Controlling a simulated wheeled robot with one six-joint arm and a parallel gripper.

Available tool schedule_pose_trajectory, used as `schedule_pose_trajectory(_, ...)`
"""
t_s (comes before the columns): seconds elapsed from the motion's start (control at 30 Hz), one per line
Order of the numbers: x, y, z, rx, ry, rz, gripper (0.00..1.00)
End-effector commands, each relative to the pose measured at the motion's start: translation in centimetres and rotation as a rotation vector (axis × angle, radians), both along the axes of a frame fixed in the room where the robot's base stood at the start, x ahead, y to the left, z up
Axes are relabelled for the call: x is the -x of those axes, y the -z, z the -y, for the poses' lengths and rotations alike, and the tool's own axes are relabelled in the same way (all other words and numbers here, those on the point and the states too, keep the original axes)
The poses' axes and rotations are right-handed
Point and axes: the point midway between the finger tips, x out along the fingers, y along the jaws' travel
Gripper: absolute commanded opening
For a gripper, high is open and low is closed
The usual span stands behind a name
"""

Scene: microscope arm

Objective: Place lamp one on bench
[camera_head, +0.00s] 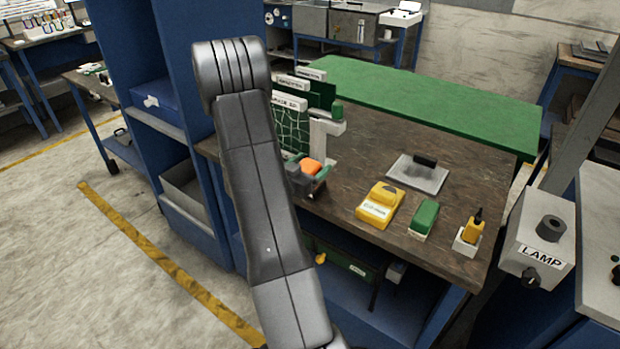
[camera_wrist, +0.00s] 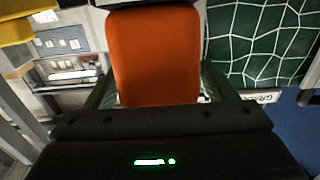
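An orange block (camera_head: 312,166) is at my gripper (camera_head: 308,176), over the left part of the brown bench (camera_head: 365,165). In the wrist view the orange block (camera_wrist: 155,55) fills the space between the dark green fingers of my gripper (camera_wrist: 160,85), which look closed on its sides. No label on the block is readable, so I cannot tell whether it is lamp one. A light grey box marked LAMP (camera_head: 530,235), with a dark knob, is at the right, beyond the bench's end.
A yellow case (camera_head: 380,205), a green block (camera_head: 424,219), a yellow tool in a white holder (camera_head: 467,236) and a grey plate (camera_head: 418,175) are on the bench. A netted panel (camera_head: 288,128) stands behind my gripper. The bench is bare between panel and plate.

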Motion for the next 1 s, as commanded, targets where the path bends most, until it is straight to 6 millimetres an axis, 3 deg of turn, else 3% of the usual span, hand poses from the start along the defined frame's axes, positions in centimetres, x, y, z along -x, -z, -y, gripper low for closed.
schedule_pose_trajectory(0.03,0.0,0.0,0.0,0.000,0.000,0.000,0.68)
schedule_pose_trajectory(0.2,0.0,0.0,0.0,0.000,0.000,0.000,0.34)
schedule_pose_trajectory(0.27,0.0,-0.1,0.0,0.000,0.000,0.001,0.25)
schedule_pose_trajectory(0.67,0.0,-0.9,0.0,-0.001,0.001,0.003,0.26)
schedule_pose_trajectory(1.0,0.0,-5.6,0.0,-0.003,0.000,0.007,0.26)
